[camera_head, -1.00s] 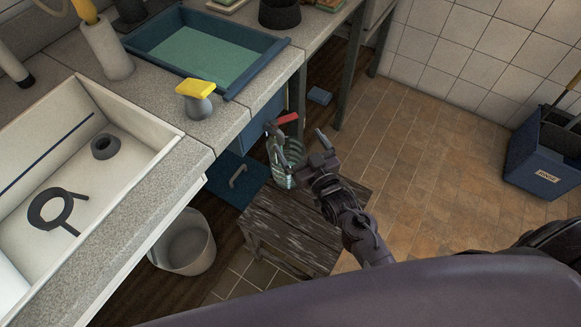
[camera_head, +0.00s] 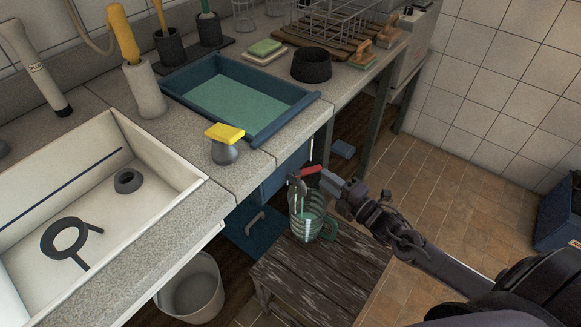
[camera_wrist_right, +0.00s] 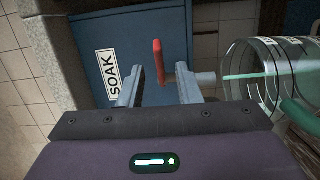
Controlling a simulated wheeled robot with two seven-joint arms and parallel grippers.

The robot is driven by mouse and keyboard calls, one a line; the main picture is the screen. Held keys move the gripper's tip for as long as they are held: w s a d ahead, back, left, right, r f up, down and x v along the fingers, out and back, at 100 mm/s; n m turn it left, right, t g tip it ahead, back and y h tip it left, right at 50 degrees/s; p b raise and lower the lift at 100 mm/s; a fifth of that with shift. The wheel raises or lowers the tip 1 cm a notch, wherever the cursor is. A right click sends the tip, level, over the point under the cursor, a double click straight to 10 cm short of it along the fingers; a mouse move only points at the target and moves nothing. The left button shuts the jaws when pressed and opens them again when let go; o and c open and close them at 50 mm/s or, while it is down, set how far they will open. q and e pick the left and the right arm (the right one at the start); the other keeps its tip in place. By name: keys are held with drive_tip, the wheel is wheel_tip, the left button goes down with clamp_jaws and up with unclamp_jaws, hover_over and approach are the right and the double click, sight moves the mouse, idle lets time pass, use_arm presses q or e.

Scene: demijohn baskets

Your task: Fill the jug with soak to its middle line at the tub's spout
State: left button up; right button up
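The blue tub (camera_head: 185,85) with teal liquid is set in the counter. Its spout has a red lever (camera_head: 310,172); the lever also shows in the right wrist view (camera_wrist_right: 159,62), beside a SOAK label (camera_wrist_right: 110,75). The clear ribbed jug (camera_head: 297,222) with a green handle stands on a wooden stool under the spout; it also shows in the wrist view (camera_wrist_right: 250,58). A thin teal stream runs into it. Teal liquid shows inside, but its level against the lines is unclear. My right gripper (camera_wrist_right: 160,92) is open, its fingers either side of the lever. My left gripper is out of view.
A wooden stool (camera_head: 325,280) carries the jug. A pale bucket (camera_head: 192,288) stands on the floor to its left. A white sink (camera_head: 160,155) and a yellow-topped grey knob-like tool (camera_head: 224,148) are on the counter.

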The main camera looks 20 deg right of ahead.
sight(310, 167)
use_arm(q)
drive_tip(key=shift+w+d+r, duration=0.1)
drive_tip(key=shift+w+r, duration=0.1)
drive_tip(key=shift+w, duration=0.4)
use_arm(e)
drive_tip(key=x, duration=0.7)
drive_tip(key=shift+w+a, duration=0.1)
drive_tip(key=shift+w, duration=0.25)
drive_tip(key=c, duration=0.6)
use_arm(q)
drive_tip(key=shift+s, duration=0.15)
use_arm(e)
clamp_jaws()
